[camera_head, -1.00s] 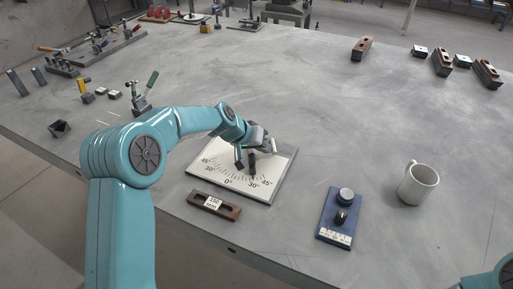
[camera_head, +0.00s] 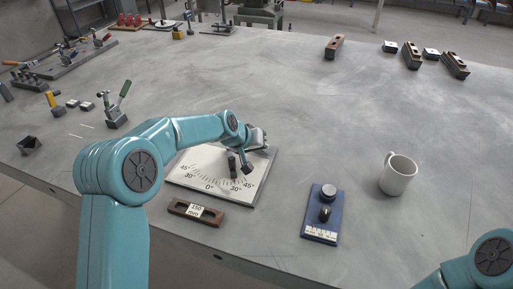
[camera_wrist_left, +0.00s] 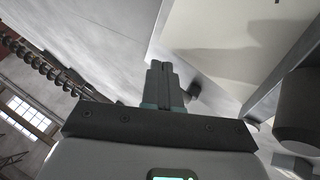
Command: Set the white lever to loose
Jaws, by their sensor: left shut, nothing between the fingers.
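A white angle plate (camera_head: 195,165) marked in degrees lies on the table under my left arm. A dark upright piece (camera_head: 232,163) stands on it beside my gripper; I cannot tell whether they touch. My left gripper (camera_head: 247,167) hangs over the plate's right part. In the left wrist view its fingers (camera_wrist_left: 164,88) are together and empty. A pale surface (camera_wrist_left: 230,45) and a dark cylinder (camera_wrist_left: 299,110) show ahead and to the right there. I cannot make out a white lever; my arm and gripper hide part of the plate. My right gripper is out of view.
A 150 mm brown block (camera_head: 196,211) lies in front of the plate. A blue block with knobs (camera_head: 322,215) and a white mug (camera_head: 398,175) stand to the right. A green-handled clamp (camera_head: 118,103) stands left. The table's middle back is clear.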

